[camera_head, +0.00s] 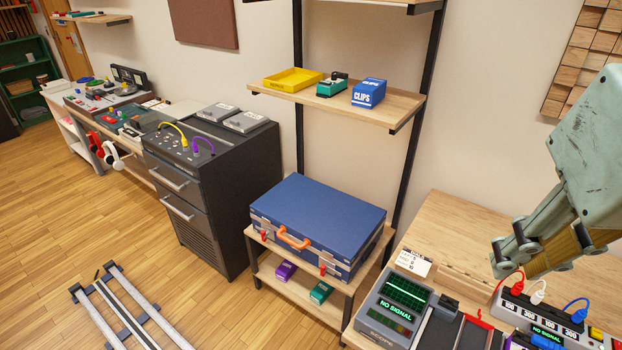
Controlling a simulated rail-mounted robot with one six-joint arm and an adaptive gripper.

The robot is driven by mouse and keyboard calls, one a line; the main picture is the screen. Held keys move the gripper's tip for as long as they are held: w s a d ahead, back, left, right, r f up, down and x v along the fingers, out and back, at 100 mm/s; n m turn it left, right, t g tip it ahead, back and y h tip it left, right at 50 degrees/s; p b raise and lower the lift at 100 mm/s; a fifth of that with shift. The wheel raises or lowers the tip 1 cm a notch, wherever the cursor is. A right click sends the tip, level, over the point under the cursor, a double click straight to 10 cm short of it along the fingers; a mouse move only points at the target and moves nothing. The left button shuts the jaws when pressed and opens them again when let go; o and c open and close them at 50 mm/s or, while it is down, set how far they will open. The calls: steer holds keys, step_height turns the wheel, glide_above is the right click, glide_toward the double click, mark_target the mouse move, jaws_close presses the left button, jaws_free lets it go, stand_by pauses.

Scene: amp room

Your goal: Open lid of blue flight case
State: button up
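The blue flight case (325,222) lies flat on a low wooden shelf, with its lid down. An orange handle (293,240) is on its front face, with a red latch (264,236) to the left and another red latch (322,269) to the right. The case's back side is hidden. My gripper (507,256) is at the right of the picture, above the workbench and well apart from the case. Its fingers are seen from the side, so I cannot tell whether they are open.
A wooden shelf (340,103) above the case holds a yellow tray (292,79), a green device and a blue clips box (369,93). A dark drawer cabinet (212,184) stands left. The "NO SIGNAL" scope (396,306) stands right. Floor rails (120,300) run front left.

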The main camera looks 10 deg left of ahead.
steer(key=w+a+f+n, duration=0.1)
steer(key=w+a, duration=0.2)
steer(key=w, duration=0.7)
steer(key=w+a+f+n, duration=0.1)
steer(key=w+a+n, duration=0.15)
steer(key=w, duration=0.75)
steer(key=w+a+f+n, duration=0.15)
steer(key=w+a, duration=0.25)
steer(key=w, duration=0.5)
steer(key=n+g+h+b, duration=0.1)
steer(key=n+g, duration=0.1)
steer(key=n, duration=0.5)
glide_above(288, 239)
steer(key=s+a, duration=0.1)
steer(key=s, duration=0.2)
step_height(288, 239, down, 47)
steer(key=shift+w+a+f, duration=0.15)
steer(key=shift+a+f, duration=0.15)
steer(key=shift+f, duration=0.05)
steer(key=shift+f, duration=0.1)
steer(key=shift+w+d+f+b, duration=0.2)
steer(key=shift+w+f+b, duration=0.15)
steer(key=shift+f, duration=1.85)
steer(key=shift+w+d+f+b, duration=0.3)
steer(key=shift+w+f, duration=0.15)
steer(key=shift+f, duration=1.8)
steer(key=shift+w+d+f+b, duration=0.15)
steer(key=shift+w+f+b, duration=0.2)
steer(key=shift+f, duration=1.85)
